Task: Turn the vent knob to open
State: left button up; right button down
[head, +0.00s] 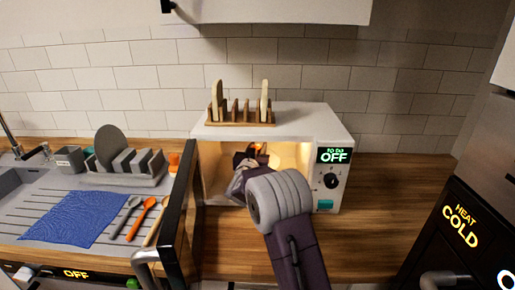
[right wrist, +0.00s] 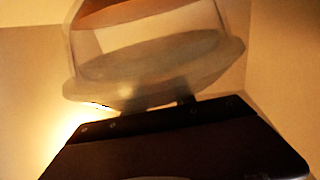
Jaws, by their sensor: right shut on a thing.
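The white cabinet (head: 215,130) stands on the wooden counter with its lit inside open to the front. A black round knob (head: 331,181) with a pale mark is on its right front panel, under a display (head: 334,155) reading OFF. My right gripper (head: 256,152) reaches inside the cabinet, away from that knob. It is shut on a pale, rounded, translucent-looking thing (right wrist: 145,68) with an orange-brown area above. I cannot tell whether this is the vent knob. My fingertips are mostly hidden. My left gripper is not in view.
The open dark door (head: 180,215) stands left of the cabinet. A wooden rack (head: 240,120) is on top. A dish rack (head: 125,172), blue cloth (head: 72,216) and several spoons lie at left. A dark appliance reading HEAT COLD (head: 460,225) is at right. The counter between is clear.

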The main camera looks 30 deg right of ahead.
dwell(0.8)
jog(key=c, duration=1)
grip_release()
jog(key=b+v, duration=0.6)
jog(key=v, duration=0.2)
jog(key=shift+s+a+f, duration=0.15)
jog(key=shift+f, duration=0.05)
jog(key=shift+s+a, duration=0.15)
jog(key=shift+s, duration=0.05)
jog(key=shift+s+r, duration=0.1)
jog(key=shift+r, duration=0.1)
jog(key=shift+a, duration=0.1)
